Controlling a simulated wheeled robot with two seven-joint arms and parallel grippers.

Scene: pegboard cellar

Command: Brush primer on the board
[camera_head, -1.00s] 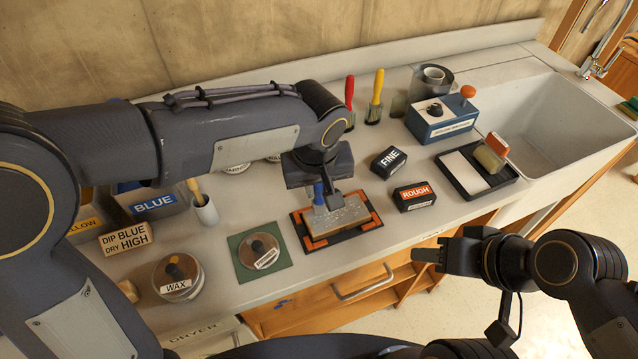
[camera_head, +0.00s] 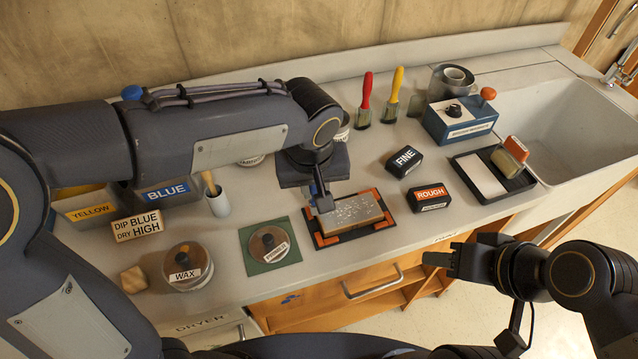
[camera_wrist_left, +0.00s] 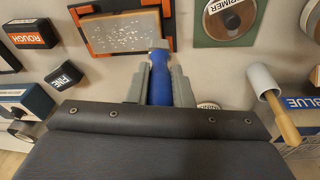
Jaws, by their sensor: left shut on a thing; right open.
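The board (camera_head: 352,212) lies flat in a black frame with orange corners (camera_head: 370,232); its wooden top carries scattered white specks. It also shows in the left wrist view (camera_wrist_left: 125,32). My left gripper (camera_head: 322,203) is over the board's left end, shut on a blue-handled brush (camera_wrist_left: 160,75). The brush's bristles are hidden, so I cannot tell if they touch the board. The round primer tin (camera_wrist_left: 228,15) sits on a green mat (camera_head: 291,257), left of the board. My right gripper (camera_head: 438,260) is open and empty, in front of the counter edge.
FINE (camera_head: 405,161) and ROUGH (camera_head: 430,196) blocks lie right of the board. A WAX tin (camera_head: 187,268) and a white cup (camera_head: 217,203) stand to the left.

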